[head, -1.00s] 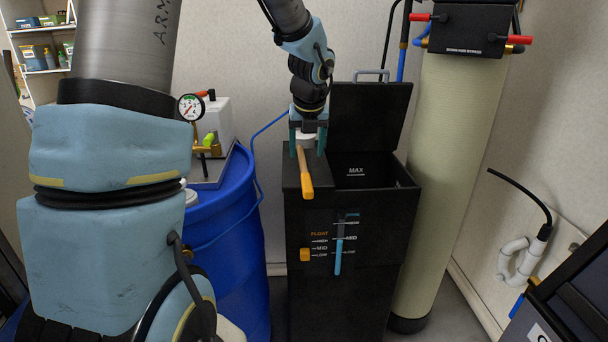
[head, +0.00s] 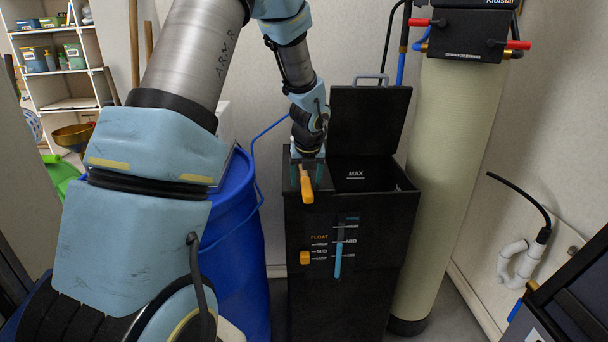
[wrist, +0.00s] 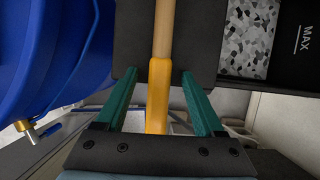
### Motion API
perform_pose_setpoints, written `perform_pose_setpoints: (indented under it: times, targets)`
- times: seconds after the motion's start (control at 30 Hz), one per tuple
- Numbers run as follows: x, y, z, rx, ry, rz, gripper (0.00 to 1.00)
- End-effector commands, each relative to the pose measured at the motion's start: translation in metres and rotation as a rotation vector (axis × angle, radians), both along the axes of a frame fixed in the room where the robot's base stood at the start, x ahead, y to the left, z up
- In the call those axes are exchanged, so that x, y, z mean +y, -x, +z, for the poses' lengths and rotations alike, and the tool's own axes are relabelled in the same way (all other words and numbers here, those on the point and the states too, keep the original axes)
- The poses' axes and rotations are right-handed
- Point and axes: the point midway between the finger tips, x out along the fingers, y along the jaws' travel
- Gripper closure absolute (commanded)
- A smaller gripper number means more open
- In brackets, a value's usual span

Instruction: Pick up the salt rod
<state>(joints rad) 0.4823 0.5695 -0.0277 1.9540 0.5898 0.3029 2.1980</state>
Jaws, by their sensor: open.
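The salt rod has an orange handle (head: 307,188) that sticks out over the front edge of the black tank (head: 345,290). In the wrist view, its orange grip (wrist: 158,100) and pale wooden shaft (wrist: 164,30) run up the picture over the tank's dark top. My gripper (head: 307,170) is at the tank's left top, around the rod's handle. In the wrist view, my gripper (wrist: 158,77) is open, with one teal finger on each side of the handle and visible gaps. In the head view my wrist hides the rod's far part.
The tank's black lid (head: 370,120) stands raised behind its opening. A blue barrel (head: 235,240) is close on the left, and a tall cream cylinder (head: 450,150) stands on the right. In the wrist view, grey-white pieces (wrist: 250,35) show inside the tank.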

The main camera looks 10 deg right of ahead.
Motion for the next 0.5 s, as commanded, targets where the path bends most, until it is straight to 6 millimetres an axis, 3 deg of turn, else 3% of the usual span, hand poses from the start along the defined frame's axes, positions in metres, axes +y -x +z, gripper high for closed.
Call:
perform_pose_setpoints:
  times: [0.17, 0.5]
  targets:
    - [0.0001, 0.0000, 0.0002, 0.000, 0.000, 0.000, 0.32]
    - [0.0002, 0.0001, 0.0004, 0.000, 0.000, 0.000, 0.71]
